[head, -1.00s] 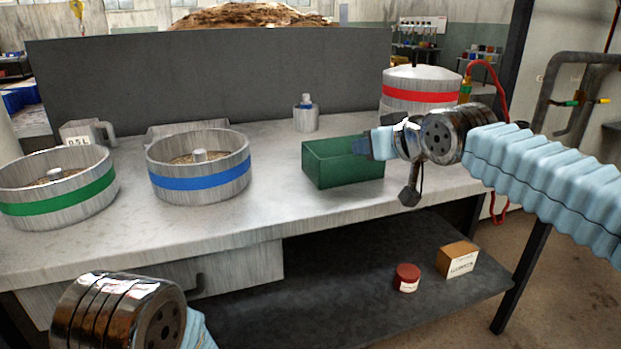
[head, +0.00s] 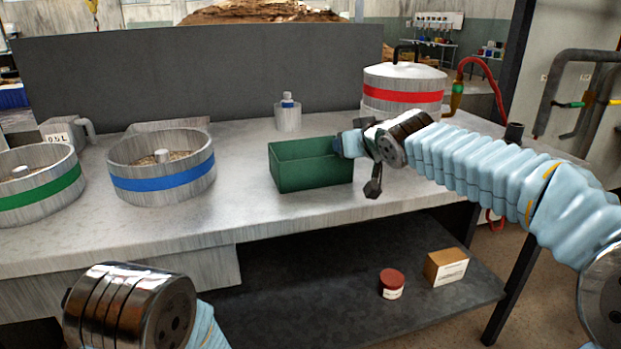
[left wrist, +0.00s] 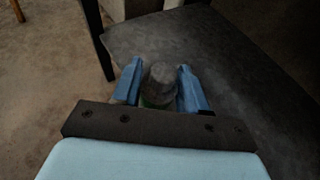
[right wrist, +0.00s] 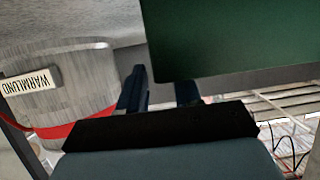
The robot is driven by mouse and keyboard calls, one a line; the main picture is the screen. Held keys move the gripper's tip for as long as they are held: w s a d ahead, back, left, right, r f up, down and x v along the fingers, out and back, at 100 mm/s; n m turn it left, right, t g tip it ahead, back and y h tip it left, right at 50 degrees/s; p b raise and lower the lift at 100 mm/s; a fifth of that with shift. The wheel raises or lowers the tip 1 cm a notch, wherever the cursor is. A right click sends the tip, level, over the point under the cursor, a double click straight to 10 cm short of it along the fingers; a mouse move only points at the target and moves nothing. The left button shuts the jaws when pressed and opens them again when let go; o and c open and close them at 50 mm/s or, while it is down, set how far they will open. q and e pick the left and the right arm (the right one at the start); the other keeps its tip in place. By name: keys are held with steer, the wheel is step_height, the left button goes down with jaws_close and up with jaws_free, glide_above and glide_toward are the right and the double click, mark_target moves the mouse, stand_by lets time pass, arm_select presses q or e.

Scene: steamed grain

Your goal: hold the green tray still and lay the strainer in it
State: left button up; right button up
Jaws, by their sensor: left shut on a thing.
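The green tray (head: 312,175) stands on the counter in the head view. My right gripper (head: 342,147) is at its right end wall. In the right wrist view, my right gripper's (right wrist: 162,85) two blue fingers are spread apart, and the green tray (right wrist: 235,40) covers the tip of one; I cannot tell whether they touch it. In the left wrist view, my left gripper (left wrist: 160,66) is shut on a dark grey rounded thing, apparently the strainer (left wrist: 160,80), with a little green below it. In the head view only my left wrist shows, low left; fingers and strainer are hidden.
A blue-banded pot (head: 162,180) and a green-banded pot (head: 40,195) stand left of the tray. A red-banded pot (head: 404,92) and small canister (head: 288,117) stand behind. A red jar (head: 391,284) and box (head: 445,267) are on the lower shelf. Counter between blue-banded pot and tray is clear.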

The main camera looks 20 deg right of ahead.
steer(key=shift+x, duration=1.3)
jaws_close()
stand_by(0.4)
